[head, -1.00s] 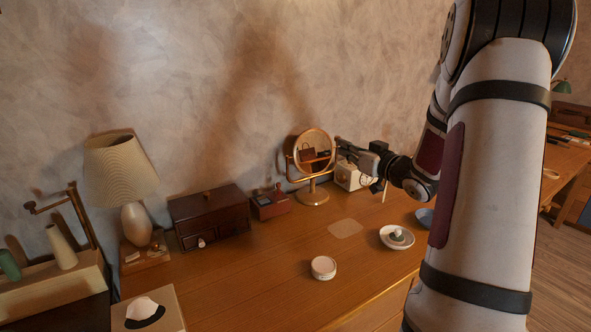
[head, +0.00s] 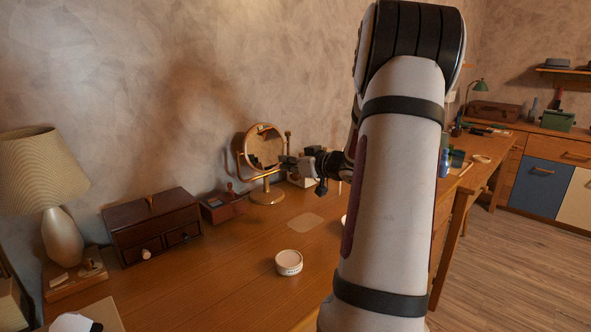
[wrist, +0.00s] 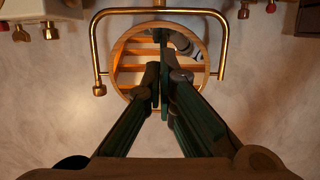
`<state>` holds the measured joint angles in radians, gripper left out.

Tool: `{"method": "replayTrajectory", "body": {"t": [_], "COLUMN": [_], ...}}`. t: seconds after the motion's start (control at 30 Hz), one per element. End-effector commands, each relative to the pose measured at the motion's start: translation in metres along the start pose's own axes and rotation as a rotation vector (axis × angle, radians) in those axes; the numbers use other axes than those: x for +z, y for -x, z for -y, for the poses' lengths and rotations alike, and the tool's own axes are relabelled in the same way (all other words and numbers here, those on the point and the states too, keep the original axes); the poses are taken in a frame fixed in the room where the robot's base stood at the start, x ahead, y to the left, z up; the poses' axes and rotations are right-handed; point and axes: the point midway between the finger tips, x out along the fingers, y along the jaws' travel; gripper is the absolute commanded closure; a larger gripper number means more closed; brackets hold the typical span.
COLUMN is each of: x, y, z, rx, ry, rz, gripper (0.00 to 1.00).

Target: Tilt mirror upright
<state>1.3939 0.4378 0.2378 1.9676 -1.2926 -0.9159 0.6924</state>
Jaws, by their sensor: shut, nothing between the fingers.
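My gripper (head: 286,163) is shut and empty, at the mirror's lower right in the head view. In the wrist view the mirror (wrist: 132,68) and the yoke (wrist: 160,11) lie beyond my fingertips (wrist: 158,72), which overlap the mirror's face. I cannot tell whether they touch it.
A dark red box (head: 222,206) stands left of the mirror, beside a dark drawer chest (head: 150,225) and a lamp (head: 45,185). A cream box (head: 300,180) is partly hidden behind my gripper.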

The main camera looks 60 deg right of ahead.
Motion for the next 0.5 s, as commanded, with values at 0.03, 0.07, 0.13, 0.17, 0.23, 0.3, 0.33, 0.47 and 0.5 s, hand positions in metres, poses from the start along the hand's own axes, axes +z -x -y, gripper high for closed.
{"method": "replayTrajectory", "body": {"t": [0.03, 0.07, 0.13, 0.17, 0.23, 0.3, 0.33, 0.47, 0.5], "x": [0.002, 0.002, 0.002, 0.002, 0.002, 0.002, 0.001, 0.001, 0.001], "y": [-0.012, -0.017, -0.030, -0.035, -0.044, -0.052, -0.055, -0.062, -0.064], "z": [0.001, 0.000, 0.001, 0.001, 0.000, 0.000, 0.000, 0.000, 0.000], "rx": [-0.003, -0.002, -0.002, -0.002, -0.001, -0.001, -0.001, 0.000, 0.000], "ry": [0.000, 0.001, 0.000, 0.000, 0.001, 0.000, 0.000, -0.001, -0.001], "rz": [-0.001, -0.001, -0.001, -0.001, -0.001, -0.001, -0.001, 0.000, -0.001], "gripper": [1.00, 1.00, 1.00, 1.00, 1.00, 1.00, 1.00, 1.00, 1.00]}}
